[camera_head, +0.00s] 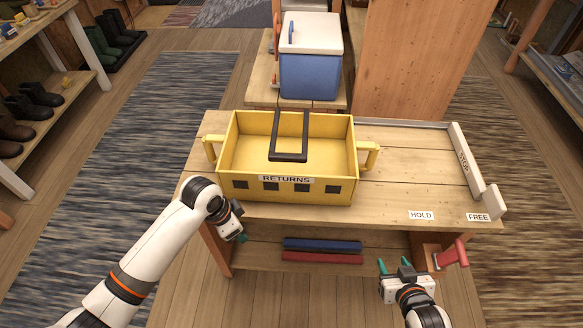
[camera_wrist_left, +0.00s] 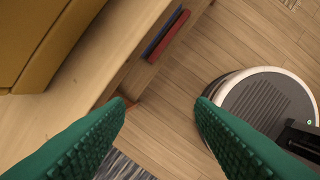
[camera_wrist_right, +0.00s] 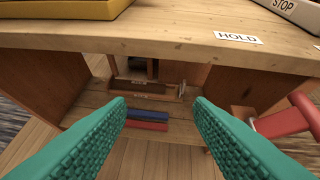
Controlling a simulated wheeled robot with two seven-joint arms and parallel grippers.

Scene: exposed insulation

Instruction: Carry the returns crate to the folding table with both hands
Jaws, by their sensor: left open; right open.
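The yellow returns crate (camera_head: 246,190), marked RETURNS, sits upright on a wooden table (camera_head: 410,160). It has a side handle at its left (camera_head: 209,149) and one at its right (camera_head: 371,157). My left gripper (camera_head: 240,224) is open and empty in front of the table, below the crate's front left corner. My right gripper (camera_head: 394,264) is open and empty in front of the table, right of the crate and lower than the tabletop. Neither touches the crate. The crate's side also shows in the left wrist view (camera_wrist_left: 40,45). I cannot tell whether this table folds.
A dark U-shaped handle (camera_head: 288,157) shows over the crate; its attachment is unclear. A blue cooler (camera_head: 309,75) stands behind. A STOP bar (camera_head: 465,160) edges the table's right side. A red lever (camera_head: 452,254) juts out near my right gripper. Shelves flank both sides.

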